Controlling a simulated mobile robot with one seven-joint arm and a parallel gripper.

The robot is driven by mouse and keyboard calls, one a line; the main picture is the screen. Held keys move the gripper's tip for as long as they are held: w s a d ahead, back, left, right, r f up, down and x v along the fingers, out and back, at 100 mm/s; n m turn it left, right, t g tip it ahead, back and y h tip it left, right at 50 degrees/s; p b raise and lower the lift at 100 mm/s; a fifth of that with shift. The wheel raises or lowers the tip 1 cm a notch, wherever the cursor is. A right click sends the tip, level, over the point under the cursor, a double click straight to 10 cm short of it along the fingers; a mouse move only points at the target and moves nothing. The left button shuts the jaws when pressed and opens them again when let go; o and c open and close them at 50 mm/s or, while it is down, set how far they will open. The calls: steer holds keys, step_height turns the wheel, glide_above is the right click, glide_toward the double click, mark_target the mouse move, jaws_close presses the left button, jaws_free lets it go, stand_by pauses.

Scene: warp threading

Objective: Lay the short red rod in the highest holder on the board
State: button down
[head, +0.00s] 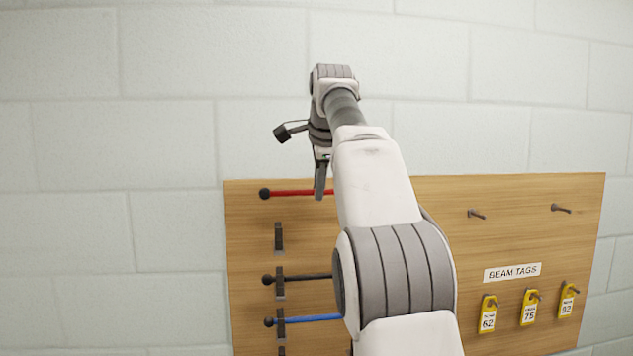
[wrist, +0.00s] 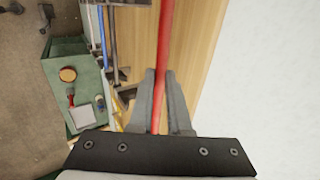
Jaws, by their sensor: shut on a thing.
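My gripper (head: 320,192) is shut on the red rod (head: 294,193), near the top edge of the wooden board (head: 400,200). The rod has a dark ball at its left end and lies about level; my arm hides its right part. In the wrist view the red rod (wrist: 164,50) runs between the two fingers of my gripper (wrist: 160,75). The highest visible holder (head: 279,237) is a dark bracket at the board's left, empty in its visible part and below the rod, apart from it. Any holder parts behind my arm are hidden.
Lower holders bear a dark rod (head: 305,278) and a blue rod (head: 315,319). Yellow tags (head: 529,308) hang from pegs at the right under a "BEAM TAGS" label (head: 512,272). A green surface (wrist: 65,75) with small objects shows in the wrist view.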

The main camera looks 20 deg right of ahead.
steer(key=shift+f+b, duration=2.4)
steer(key=shift+f, duration=1.45)
steer(key=shift+f+b, duration=0.4)
steer(key=shift+f, duration=0.2)
steer(key=shift+r, duration=0.1)
steer(key=c, duration=0.8)
jaws_free()
